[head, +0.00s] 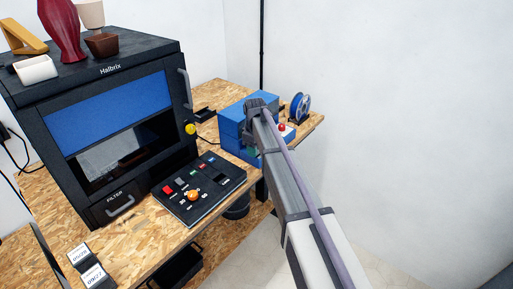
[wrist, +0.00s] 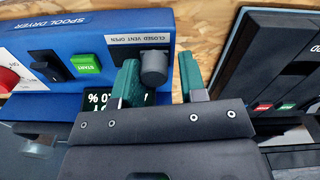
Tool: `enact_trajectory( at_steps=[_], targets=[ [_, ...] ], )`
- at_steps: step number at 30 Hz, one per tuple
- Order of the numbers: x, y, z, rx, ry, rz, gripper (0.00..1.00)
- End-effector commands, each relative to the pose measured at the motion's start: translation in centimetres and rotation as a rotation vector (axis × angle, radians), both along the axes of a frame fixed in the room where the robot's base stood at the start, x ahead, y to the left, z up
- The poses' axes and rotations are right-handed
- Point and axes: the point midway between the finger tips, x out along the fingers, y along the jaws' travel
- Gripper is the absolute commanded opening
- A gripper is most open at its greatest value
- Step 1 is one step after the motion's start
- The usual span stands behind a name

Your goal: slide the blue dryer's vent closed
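The blue dryer (head: 232,116) stands on the far part of the bench in the head view, partly hidden by my arm. In the wrist view, its blue front panel (wrist: 72,35) carries a strip reading "CLOSED VENT OPEN" (wrist: 137,39).
The panel also has a green START button (wrist: 87,63), a black switch and a red button (wrist: 8,78). A dark device (wrist: 285,75) lies to the right.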

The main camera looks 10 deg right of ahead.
Motion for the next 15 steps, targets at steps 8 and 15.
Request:
enact_trajectory(
  at_steps=[8,15],
  targets=[
    [0.08,-0.01,0.01,0.0,-0.001,0.0,0.38],
    [0.11,-0.04,0.91,-0.001,-0.002,0.0,0.38]
  ],
)
